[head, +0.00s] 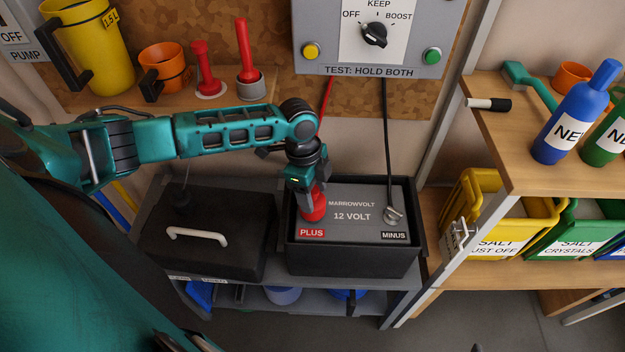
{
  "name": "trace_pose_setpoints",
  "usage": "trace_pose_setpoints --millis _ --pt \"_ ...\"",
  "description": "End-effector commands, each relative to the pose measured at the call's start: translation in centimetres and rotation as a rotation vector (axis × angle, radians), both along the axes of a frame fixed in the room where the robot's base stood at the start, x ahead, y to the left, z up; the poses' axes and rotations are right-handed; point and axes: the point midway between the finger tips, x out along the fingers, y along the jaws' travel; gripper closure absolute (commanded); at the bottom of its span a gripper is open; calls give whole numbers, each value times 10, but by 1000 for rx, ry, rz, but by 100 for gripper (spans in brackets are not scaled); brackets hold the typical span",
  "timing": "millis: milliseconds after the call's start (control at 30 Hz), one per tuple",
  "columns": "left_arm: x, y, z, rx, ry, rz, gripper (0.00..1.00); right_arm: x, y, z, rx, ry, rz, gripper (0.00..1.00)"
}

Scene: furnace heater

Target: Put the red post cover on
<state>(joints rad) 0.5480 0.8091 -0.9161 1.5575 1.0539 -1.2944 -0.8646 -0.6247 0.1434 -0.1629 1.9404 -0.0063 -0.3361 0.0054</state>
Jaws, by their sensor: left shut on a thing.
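The battery (355,209), marked MARROWVOLT 12 VOLT, sits in an open black box (350,262) on a grey shelf. My left gripper (309,190) points down over the battery's left side, shut on the red post cover (314,208). The cover is at the PLUS corner, just above the red PLUS label (312,232). The plus post is hidden, so I cannot tell whether the cover touches or encloses it. The MINUS post (393,215) at the right has a black cable clamped on it. My right gripper is not in view.
A black lid (205,235) with a white handle lies left of the battery box. The grey control panel (375,40) hangs above, with a red cable (327,97) and a black cable (387,130) running down. A shelf with bottles and bins stands at right.

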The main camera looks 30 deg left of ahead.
Motion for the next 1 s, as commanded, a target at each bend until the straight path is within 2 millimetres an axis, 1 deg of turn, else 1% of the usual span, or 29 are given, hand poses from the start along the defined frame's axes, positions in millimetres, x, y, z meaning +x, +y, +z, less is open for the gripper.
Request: trace_pose_setpoints --millis 733,900,933,1000 --pt "0 0 -20 0 -1 -1 71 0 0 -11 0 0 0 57" --pt "0 0 -19 0 -1 -1 71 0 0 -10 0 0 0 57" --pt "0 0 -19 0 -1 -1 39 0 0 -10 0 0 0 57" --pt "0 0 -19 0 -1 0 33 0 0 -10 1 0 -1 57"
